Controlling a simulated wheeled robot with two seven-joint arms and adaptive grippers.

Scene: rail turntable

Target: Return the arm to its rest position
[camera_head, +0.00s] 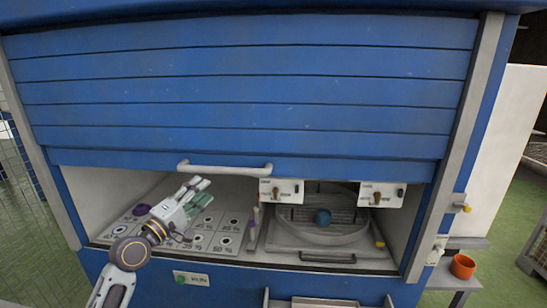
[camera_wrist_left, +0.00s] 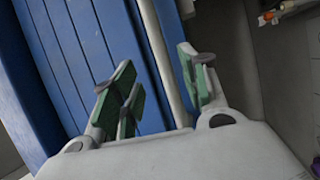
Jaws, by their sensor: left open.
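My left arm comes in from the lower left in the head view. Its left gripper (camera_head: 200,192) is open, with its fingertips in front of the opening, just below the left end of the shutter's pale handle (camera_head: 225,168). In the left wrist view the green-padded fingers (camera_wrist_left: 160,92) are spread apart with nothing visibly held. A pale bar (camera_wrist_left: 160,45) shows between them against the blue shutter; I cannot tell how far beyond the fingertips it lies. My right gripper is not in view.
The blue slatted shutter (camera_head: 240,90) is partly raised. An orange cup (camera_head: 463,266) stands at the right.

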